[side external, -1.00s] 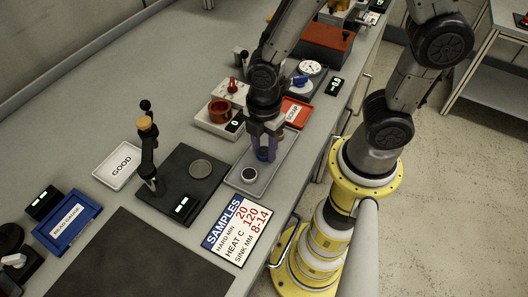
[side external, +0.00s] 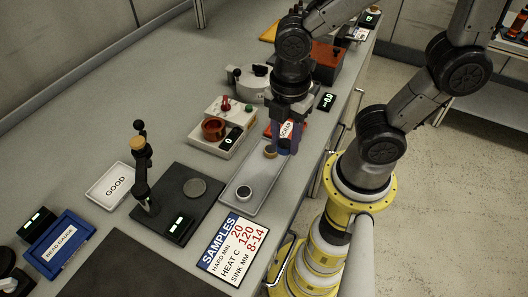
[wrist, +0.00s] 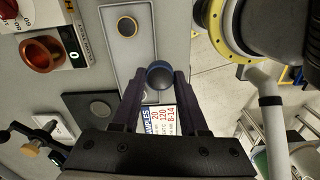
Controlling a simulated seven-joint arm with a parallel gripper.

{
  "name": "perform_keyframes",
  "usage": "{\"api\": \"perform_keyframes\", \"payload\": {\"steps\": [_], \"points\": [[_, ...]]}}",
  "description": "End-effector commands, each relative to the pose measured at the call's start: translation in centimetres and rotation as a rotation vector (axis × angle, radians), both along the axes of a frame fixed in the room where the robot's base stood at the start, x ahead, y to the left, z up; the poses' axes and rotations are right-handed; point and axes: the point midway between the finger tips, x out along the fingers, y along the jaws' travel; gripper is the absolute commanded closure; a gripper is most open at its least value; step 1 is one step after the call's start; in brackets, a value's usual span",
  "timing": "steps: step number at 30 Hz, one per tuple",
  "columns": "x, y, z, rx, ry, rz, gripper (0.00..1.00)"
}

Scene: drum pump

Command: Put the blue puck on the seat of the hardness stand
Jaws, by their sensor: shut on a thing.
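My gripper (wrist: 160,76) is shut on the blue puck (wrist: 158,76), a dark disc with a blue rim between the fingertips in the wrist view. In the side external view my gripper (side external: 285,150) is over the far right end of the grey tray (side external: 262,177), and the held puck cannot be made out. The hardness stand (side external: 143,175) is left of the tray, with a dark upright arm on a black base. Its round grey seat (side external: 195,187) is bare; it also shows in the wrist view (wrist: 100,109).
On the tray lie a white-ringed dark puck (side external: 243,192) and a tan-rimmed puck (side external: 270,152). A GOOD tray (side external: 115,187) is left of the stand. A heater box with a copper cup (side external: 213,129) is behind the tray. The SAMPLES card (side external: 232,247) lies in front.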

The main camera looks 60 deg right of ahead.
Motion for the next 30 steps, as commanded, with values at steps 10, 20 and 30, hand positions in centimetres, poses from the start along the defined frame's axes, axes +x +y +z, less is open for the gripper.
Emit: {"api": "perform_keyframes", "payload": {"steps": [10, 20, 30], "points": [[-6.0, -2.1, 2.6, 0.0, -0.001, 0.0, 1.0], [-7.8, -2.8, 4.1, -0.001, 0.003, 0.0, 1.0], [-7.8, -2.8, 5.9, -0.001, 0.004, 0.0, 1.0]]}}
